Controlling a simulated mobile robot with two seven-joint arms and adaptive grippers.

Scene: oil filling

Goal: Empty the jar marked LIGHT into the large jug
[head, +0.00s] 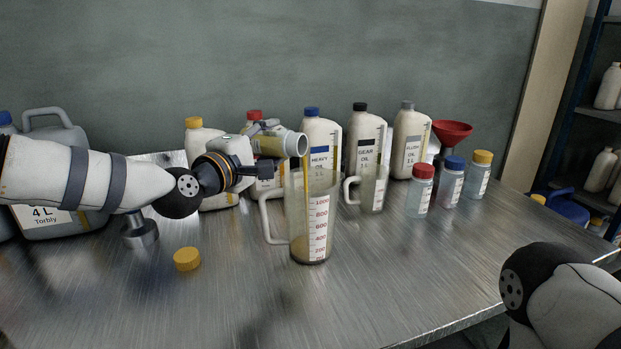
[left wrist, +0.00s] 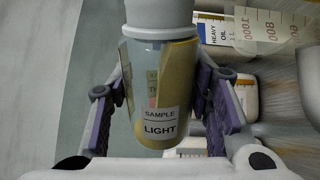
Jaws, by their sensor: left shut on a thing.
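The jar marked LIGHT (head: 281,146) is held on its side above the large jug, its open mouth over the jug's rim. In the left wrist view the jar (left wrist: 152,85) shows its SAMPLE LIGHT label and yellowish oil inside. My left gripper (head: 258,136) is shut around the jar, with a finger on each side in the left wrist view (left wrist: 165,95). A thin yellow stream runs from the mouth down into the large jug (head: 327,225), which stands upright, with oil at its bottom. My right gripper is out of view; only part of my right arm shows at the lower right.
A yellow cap (head: 187,260) lies on the metal table (head: 235,310). A smaller jug (head: 371,190) stands behind and right of the large one. Several oil bottles line the back, and capped sample jars stand at right, near a red funnel (head: 452,131). The front table is clear.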

